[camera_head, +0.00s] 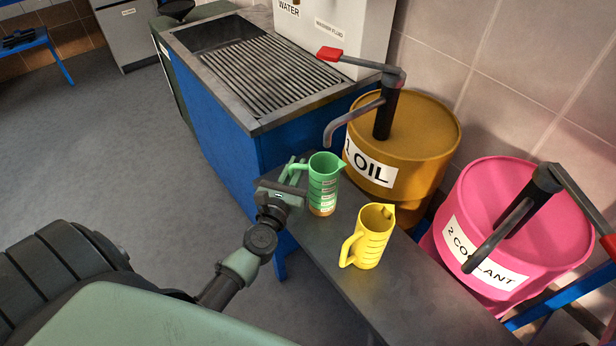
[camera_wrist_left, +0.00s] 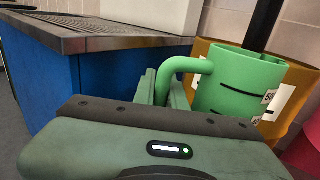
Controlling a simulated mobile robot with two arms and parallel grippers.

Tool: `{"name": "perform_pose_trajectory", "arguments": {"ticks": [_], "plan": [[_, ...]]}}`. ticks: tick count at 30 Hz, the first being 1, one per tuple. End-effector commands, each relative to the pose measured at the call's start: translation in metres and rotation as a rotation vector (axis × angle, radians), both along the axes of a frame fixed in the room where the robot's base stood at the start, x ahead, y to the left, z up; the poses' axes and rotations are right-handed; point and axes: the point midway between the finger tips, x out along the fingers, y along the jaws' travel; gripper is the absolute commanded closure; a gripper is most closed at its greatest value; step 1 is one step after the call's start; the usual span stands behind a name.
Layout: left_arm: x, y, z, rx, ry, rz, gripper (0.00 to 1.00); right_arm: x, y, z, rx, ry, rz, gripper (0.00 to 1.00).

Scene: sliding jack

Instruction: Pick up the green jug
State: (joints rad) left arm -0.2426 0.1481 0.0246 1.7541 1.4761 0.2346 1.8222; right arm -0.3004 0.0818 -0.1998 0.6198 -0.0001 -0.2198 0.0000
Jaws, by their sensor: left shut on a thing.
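The green jug (camera_head: 324,184) is upright at the far end of a grey bench, below the spout of the oil drum's pump. Its handle points left, and its lower part looks orange-brown. My left gripper (camera_head: 292,178) is at the jug's handle from the left, shut on it. In the left wrist view the green jug (camera_wrist_left: 238,85) is beyond the gripper, with its curved handle running down between the fingers (camera_wrist_left: 163,88). I cannot tell whether the jug's base touches the bench. My right gripper is not in view.
A yellow jug (camera_head: 368,238) stands nearer on the bench (camera_head: 345,290). A yellow-orange oil drum (camera_head: 425,140) and a pink coolant drum (camera_head: 500,240) with pumps stand along the right. A blue cabinet with a grated sink (camera_head: 255,80) is behind. Open floor lies to the left.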

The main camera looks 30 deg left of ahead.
Motion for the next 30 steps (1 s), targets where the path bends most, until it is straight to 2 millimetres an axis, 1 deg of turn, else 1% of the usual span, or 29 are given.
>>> {"name": "perform_pose_trajectory", "arguments": {"ticks": [5, 8, 12, 13, 14, 17, 20, 27, 30], "plan": [[0.0, 0.0, 0.01, -0.003, -0.002, 0.0, 1.0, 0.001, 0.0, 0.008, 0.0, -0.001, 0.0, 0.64], [0.0, 0.0, 0.022, -0.003, -0.002, 0.001, 1.0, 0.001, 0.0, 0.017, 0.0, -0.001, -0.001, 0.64], [0.0, 0.0, 0.045, -0.003, -0.003, 0.001, 1.0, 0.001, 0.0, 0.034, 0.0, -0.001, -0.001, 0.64], [-0.007, -0.002, 0.035, -0.002, 0.002, 0.0, 1.0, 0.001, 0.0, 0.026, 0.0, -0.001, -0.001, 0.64], [-0.013, -0.003, 0.032, -0.002, 0.003, 0.0, 1.0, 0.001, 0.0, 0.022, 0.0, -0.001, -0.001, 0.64], [-0.034, -0.008, 0.032, -0.002, 0.003, 0.0, 1.0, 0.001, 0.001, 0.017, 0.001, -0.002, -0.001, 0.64], [-0.059, -0.013, 0.03, -0.002, 0.003, 0.0, 1.0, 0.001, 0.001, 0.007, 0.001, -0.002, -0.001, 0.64], [-0.125, -0.028, 0.028, -0.001, 0.003, 0.0, 1.0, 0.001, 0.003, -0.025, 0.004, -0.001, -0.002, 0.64], [-0.146, -0.033, 0.028, 0.001, 0.002, -0.001, 1.0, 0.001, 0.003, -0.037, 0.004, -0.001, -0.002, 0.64]]}}
